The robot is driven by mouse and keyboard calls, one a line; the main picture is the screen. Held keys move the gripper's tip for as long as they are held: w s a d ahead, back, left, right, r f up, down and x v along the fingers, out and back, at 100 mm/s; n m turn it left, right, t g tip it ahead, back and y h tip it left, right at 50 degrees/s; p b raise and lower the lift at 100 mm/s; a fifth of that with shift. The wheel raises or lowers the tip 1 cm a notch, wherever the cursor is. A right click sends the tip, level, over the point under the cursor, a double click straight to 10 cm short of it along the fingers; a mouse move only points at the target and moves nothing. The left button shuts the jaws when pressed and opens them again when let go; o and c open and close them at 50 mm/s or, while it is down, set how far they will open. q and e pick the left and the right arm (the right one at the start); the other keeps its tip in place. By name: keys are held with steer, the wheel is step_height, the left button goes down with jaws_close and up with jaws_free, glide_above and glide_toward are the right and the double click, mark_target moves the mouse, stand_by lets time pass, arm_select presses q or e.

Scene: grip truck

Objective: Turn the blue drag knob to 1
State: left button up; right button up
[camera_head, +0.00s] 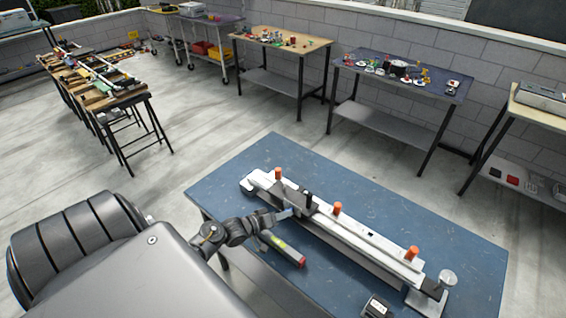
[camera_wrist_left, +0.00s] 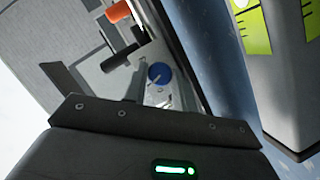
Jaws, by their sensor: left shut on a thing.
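The long white and grey device (camera_head: 340,225) lies across the blue table, with several orange knobs and a black knob on top. My left gripper (camera_head: 287,213) is at its near side, toward its far-left end. In the left wrist view, the blue drag knob (camera_wrist_left: 158,73) shows as a small round blue face with a pale pointer mark. A grey finger (camera_wrist_left: 137,84) of my left gripper is close beside it. The gripper is shut on what appears to be this knob; the contact is partly hidden. No scale number is readable. My right gripper is out of view.
A yellow-green and red tool (camera_head: 283,248) lies on the blue table (camera_head: 450,235) beside the device, close under my left gripper. A small black box (camera_head: 377,307) is at the near edge. A clear round part (camera_head: 447,278) stands at the device's right end. Other tables stand farther off.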

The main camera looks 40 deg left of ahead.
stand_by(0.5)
arm_select(q)
steer(key=o, duration=1)
steer(key=shift+s+a, duration=0.1)
steer(key=shift+s, duration=0.35)
steer(key=shift+b+v, duration=1.1)
steer(key=shift+v, duration=3.8)
